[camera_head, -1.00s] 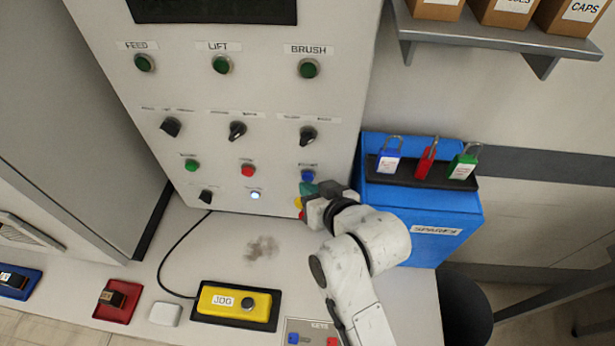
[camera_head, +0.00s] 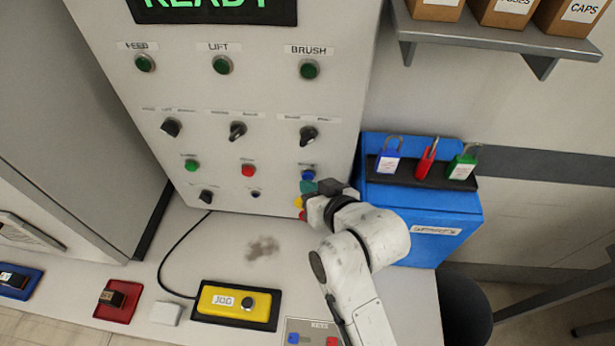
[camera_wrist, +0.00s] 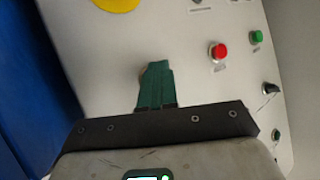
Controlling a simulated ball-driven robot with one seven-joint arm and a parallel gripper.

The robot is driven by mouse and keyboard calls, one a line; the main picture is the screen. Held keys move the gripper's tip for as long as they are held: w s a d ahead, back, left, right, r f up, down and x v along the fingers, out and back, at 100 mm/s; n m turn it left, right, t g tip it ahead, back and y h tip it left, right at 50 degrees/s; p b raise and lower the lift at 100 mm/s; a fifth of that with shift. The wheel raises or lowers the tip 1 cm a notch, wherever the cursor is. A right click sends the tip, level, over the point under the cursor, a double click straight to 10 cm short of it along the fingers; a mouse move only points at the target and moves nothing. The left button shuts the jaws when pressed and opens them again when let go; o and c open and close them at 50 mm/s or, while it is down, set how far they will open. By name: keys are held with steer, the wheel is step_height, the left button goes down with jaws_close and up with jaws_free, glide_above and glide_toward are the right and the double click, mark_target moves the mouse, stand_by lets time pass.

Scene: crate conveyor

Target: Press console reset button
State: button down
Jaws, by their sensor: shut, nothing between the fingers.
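The console (camera_head: 235,95) is a pale upright panel. A small blue button (camera_head: 307,170) sits at the right of its lower button row; its label is too blurred to read surely. My gripper (camera_head: 308,187) has its teal fingers shut and empty, just below the blue button in the picture. I cannot tell whether they touch it. In the wrist view the shut fingers (camera_wrist: 155,75) point at the panel, and the blue button is not seen, probably hidden behind them. The display (camera_head: 215,8) shows "READY" in green. The lamp (camera_head: 254,193) below the red button is unlit.
A red button (camera_head: 248,171) and a green one (camera_head: 192,166) are left of the blue button. A yellow and red control (camera_head: 299,206) is partly hidden by my gripper. A blue box (camera_head: 425,205) with padlocks stands close at right. A yellow JOG box (camera_head: 235,303) lies on the desk.

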steer(key=shift+s+p, duration=0.35)
steer(key=shift+s, duration=0.45)
steer(key=shift+s+a+p, duration=0.15)
steer(key=shift+s+p, duration=0.7)
steer(key=shift+s, duration=1.65)
steer(key=s+d+f+m+g+h, duration=0.1)
steer(key=s+d+f+g+h, duration=0.2)
steer(key=d, duration=0.6)
steer(key=s+d+f+m+h, duration=0.1)
steer(key=s+d+f+h, duration=0.1)
steer(key=s+d+f, duration=0.45)
steer(key=s+d+f+m+g+h, duration=0.1)
steer(key=s+d+g, duration=0.5)
steer(key=s+d, duration=0.8)
steer(key=shift+s+d+f+m+h, duration=0.25)
steer(key=shift+s+m+h, duration=0.15)
steer(key=shift+m+h, duration=0.5)
